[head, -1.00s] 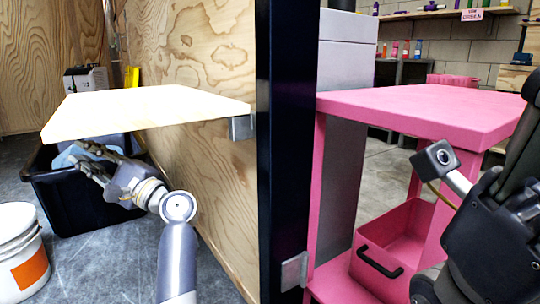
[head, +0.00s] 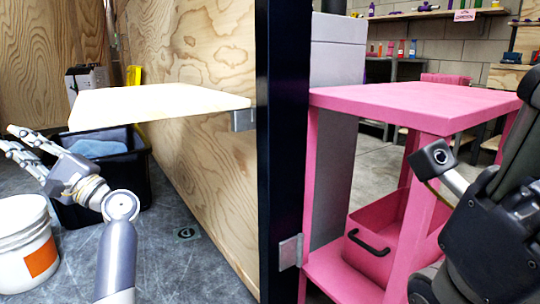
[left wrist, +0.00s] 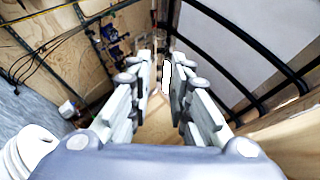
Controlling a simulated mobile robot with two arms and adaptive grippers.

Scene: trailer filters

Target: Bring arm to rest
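My left gripper (head: 12,138) is in the left of the head view, its fingers pointing left, above the white bucket and beside the black bin. Its fingers are apart with nothing between them; the left wrist view (left wrist: 160,85) also shows this gap. A light blue item (head: 95,148) lies inside the black bin (head: 125,180), apart from the gripper. At the right edge of the head view, parts of my right arm show in front of the pink table; its fingertips are not visible.
A wooden shelf (head: 160,100) juts from the plywood wall above the bin. The white bucket (head: 25,240) stands at the lower left. A dark post (head: 283,150) divides the view. The pink table (head: 400,100) with a pink bin (head: 378,240) stands close to my right arm.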

